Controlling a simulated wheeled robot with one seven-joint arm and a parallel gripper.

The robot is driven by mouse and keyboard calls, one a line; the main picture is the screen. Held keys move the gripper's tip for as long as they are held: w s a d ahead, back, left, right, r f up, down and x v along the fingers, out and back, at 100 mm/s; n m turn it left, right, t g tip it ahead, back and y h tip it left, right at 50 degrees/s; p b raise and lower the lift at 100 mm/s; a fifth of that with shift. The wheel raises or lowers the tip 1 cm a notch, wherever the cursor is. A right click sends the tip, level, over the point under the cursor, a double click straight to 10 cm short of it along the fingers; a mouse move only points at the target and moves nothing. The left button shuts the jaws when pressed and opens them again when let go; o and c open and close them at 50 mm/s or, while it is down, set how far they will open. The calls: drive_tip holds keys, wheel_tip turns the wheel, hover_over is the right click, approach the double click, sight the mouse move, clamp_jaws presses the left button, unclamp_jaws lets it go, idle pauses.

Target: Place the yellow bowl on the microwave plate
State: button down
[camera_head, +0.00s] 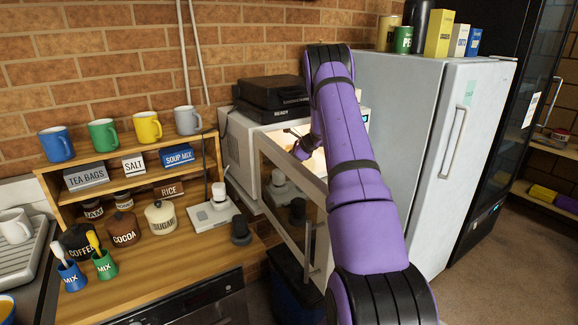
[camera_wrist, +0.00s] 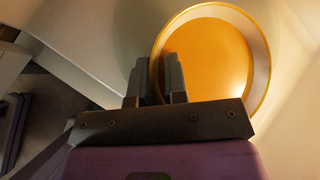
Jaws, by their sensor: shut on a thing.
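The yellow bowl (camera_wrist: 218,60) shows in the wrist view, seen from above, with a round yellow-orange inside and a pale band below its rim. My gripper (camera_wrist: 155,66) is shut on the bowl's left edge, one finger inside it and one outside. In the head view my purple arm reaches into the lit cavity of the white microwave (camera_head: 240,155), whose door (camera_head: 288,200) stands open. The bowl cannot be made out there. The microwave plate is not clearly visible in either view, so I cannot tell whether the bowl touches it.
A black box (camera_head: 272,97) lies on the microwave. A fridge (camera_head: 398,130) stands close to the right of my arm. A wooden shelf (camera_head: 130,190) with mugs and jars, and a white scale-like device (camera_head: 214,213), are on the left.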

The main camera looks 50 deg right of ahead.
drive_tip(key=shift+w+a+f, duration=0.1)
drive_tip(key=shift+w+f, duration=0.1)
drive_tip(key=shift+f, duration=0.65)
drive_tip(key=shift+w+f, duration=0.2)
drive_tip(key=shift+f, duration=0.65)
drive_tip(key=shift+f, duration=0.1)
drive_tip(key=c, duration=1.1)
unclamp_jaws()
drive_tip(key=shift+c, duration=0.2)
drive_tip(key=v, duration=0.5)
drive_tip(key=shift+w, duration=0.1)
drive_tip(key=s+d, duration=0.3)
drive_tip(key=s, duration=0.9)
